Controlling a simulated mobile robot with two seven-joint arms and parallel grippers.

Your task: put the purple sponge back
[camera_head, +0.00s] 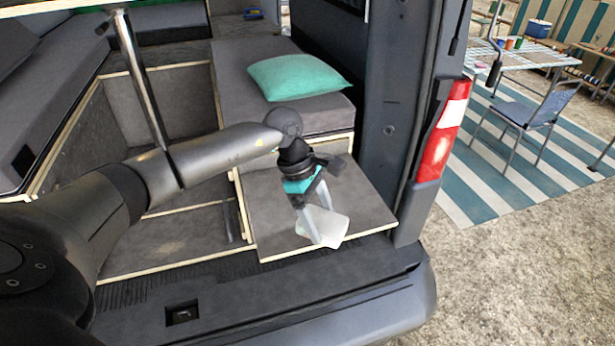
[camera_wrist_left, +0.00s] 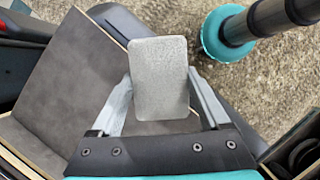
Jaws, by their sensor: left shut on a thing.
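No purple sponge shows in either view. My left gripper (camera_head: 317,217) is shut on a pale grey block (camera_head: 329,226) with rounded corners. In the left wrist view the same grey block (camera_wrist_left: 158,70) sits between the two fingers, its broad face towards the camera. In the head view the block is tilted and appears over the front right corner of a grey wood-edged panel (camera_head: 272,212) at the van's rear; I cannot tell whether it touches the panel. My right gripper is not in view.
A teal pillow (camera_head: 298,76) lies on the grey bench cushion (camera_head: 243,62) behind the gripper. The van's rear pillar with a red and white tail light (camera_head: 441,132) stands to the right. The dark bumper (camera_head: 383,311) is in front. Outside are a blue chair (camera_head: 535,112) and table (camera_head: 517,60).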

